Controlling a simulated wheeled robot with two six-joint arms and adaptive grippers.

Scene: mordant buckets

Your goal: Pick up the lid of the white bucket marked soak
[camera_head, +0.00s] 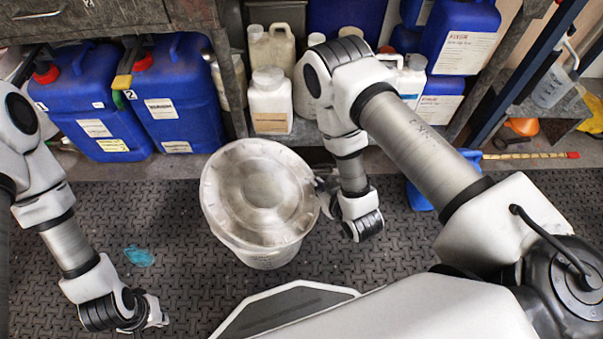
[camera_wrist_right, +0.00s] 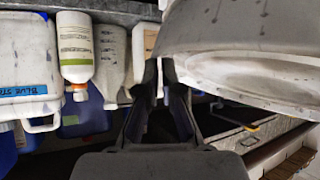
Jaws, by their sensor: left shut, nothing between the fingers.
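The white bucket (camera_head: 262,256) stands on the dark floor mat in the middle of the head view. Its round, stained lid (camera_head: 258,188) covers the top; I cannot tell whether the lid is raised at all. I cannot read any mark on the bucket. My right gripper (camera_head: 325,185) is at the lid's right rim. In the right wrist view, its fingers (camera_wrist_right: 160,68) are close together at the edge of the lid (camera_wrist_right: 250,75) and look shut on the rim. My left gripper (camera_head: 152,316) is shut and empty, low at the left, away from the bucket.
Blue jerrycans (camera_head: 178,105) stand behind at the left and more at the right. White bottles (camera_head: 269,104) stand under the bench just behind the bucket. A blue patch (camera_head: 139,257) lies on the mat. The mat left of the bucket is otherwise clear.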

